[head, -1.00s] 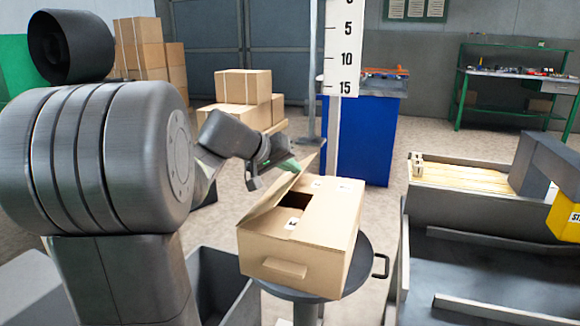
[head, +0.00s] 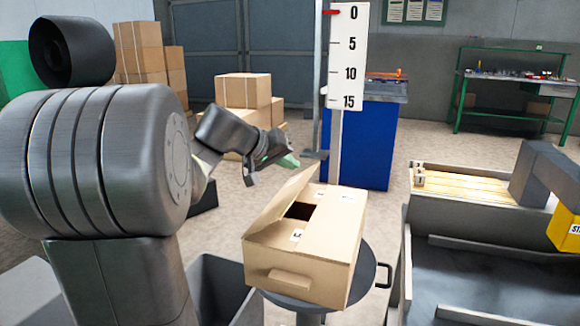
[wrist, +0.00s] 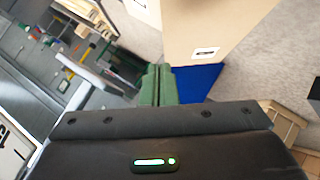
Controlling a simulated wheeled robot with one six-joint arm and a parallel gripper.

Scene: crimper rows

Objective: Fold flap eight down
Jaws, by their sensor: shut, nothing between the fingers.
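A cardboard box (head: 318,262) sits on a round stand in the head view. One flap (head: 280,208) on its left side stands up at a slant. Other flaps lie flat on top, and a dark opening shows between. Small labels are too small to read, so I cannot tell which flap is eight. My gripper (head: 289,160), with green fingertips, is shut and empty, just above and left of the raised flap's top corner. In the wrist view my gripper (wrist: 157,84) is shut, and a labelled cardboard panel (wrist: 215,25) stands just beyond its tips.
The round stand (head: 369,270) has a handle at its right. A blue cabinet (head: 358,145) and a white scale post (head: 348,55) stand behind the box. A grey conveyor-like trough (head: 480,280) is at the right. Stacked cartons (head: 243,90) stand at the back left.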

